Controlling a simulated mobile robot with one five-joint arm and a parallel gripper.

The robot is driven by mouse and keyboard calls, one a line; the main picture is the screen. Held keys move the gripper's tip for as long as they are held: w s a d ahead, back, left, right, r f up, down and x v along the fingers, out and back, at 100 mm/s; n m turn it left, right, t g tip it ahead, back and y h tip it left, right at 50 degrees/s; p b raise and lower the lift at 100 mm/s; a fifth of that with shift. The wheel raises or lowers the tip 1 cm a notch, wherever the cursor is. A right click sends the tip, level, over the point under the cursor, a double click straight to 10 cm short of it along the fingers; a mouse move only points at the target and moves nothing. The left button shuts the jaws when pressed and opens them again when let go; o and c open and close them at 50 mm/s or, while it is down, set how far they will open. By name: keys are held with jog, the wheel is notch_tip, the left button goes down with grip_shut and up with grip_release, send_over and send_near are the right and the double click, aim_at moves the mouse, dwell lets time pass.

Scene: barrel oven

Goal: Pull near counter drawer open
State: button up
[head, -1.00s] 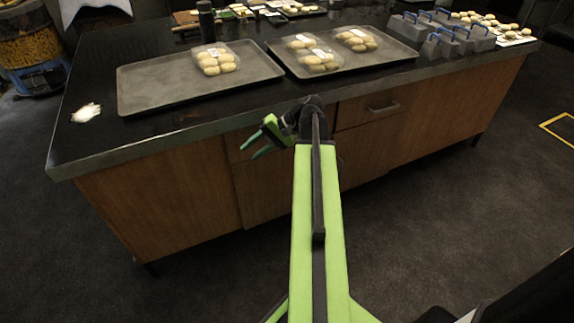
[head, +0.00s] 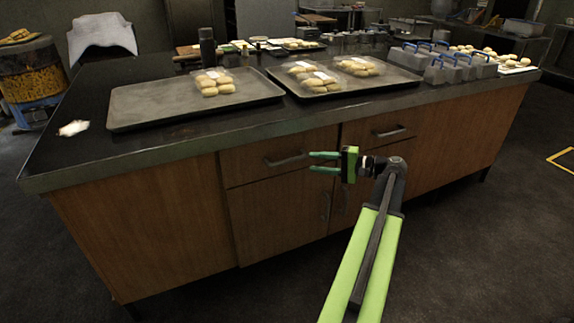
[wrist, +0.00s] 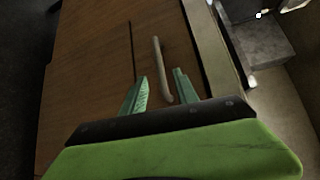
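The counter's left drawer (head: 250,167) has a wooden front and a grey bar handle (head: 287,159). It looks closed, though its right end is partly behind my gripper. My gripper (head: 312,162) is level with this handle, at its right end, with its green fingers pointing left. In the wrist view, my gripper (wrist: 160,73) is open, and the handle (wrist: 160,65) runs lengthwise with its near end between the two fingers. I cannot tell whether either finger touches it.
A second drawer (head: 388,130) with its own handle is to the right, with cupboard doors (head: 275,210) below. Baking trays (head: 125,112) with packed buns lie on the dark worktop, whose edge (head: 150,157) overhangs the drawers. The floor before the counter is clear.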

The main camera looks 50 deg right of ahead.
aim_at(289, 160)
jog(key=b+x, duration=0.1)
jog(key=x, duration=0.9)
jog(key=shift+w, duration=0.15)
jog(key=shift+c, duration=0.2)
grip_shut()
dwell(0.7)
